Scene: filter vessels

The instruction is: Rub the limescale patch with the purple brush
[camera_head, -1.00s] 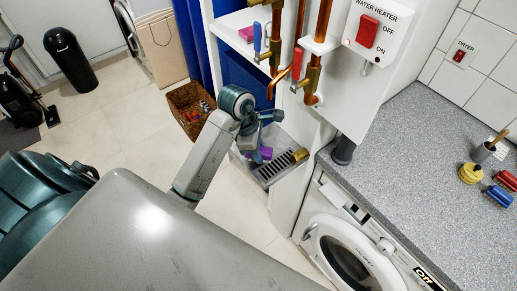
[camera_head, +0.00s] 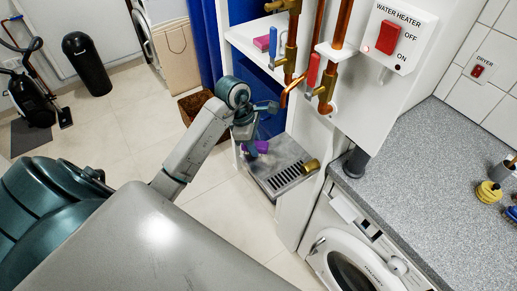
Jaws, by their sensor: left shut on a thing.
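My left gripper (camera_head: 252,137) is shut on the purple brush (camera_head: 262,147). It holds the brush low over the rear left part of the metal drain tray (camera_head: 283,178) in the recess beside the washing machine. The fingers partly hide the brush, and I cannot tell whether its bristles touch the tray. A paler grey area (camera_head: 286,153) shows on the tray behind the slotted grate; I cannot tell whether this is the limescale patch. My right gripper is not in view.
Copper pipes with a blue-handled valve (camera_head: 273,43) and a red-handled valve (camera_head: 313,70) hang near the tray. A brass fitting (camera_head: 311,166) stands at its right edge. The grey worktop (camera_head: 410,175) holds a yellow brush (camera_head: 489,192). A wicker basket (camera_head: 193,106) stands on the floor.

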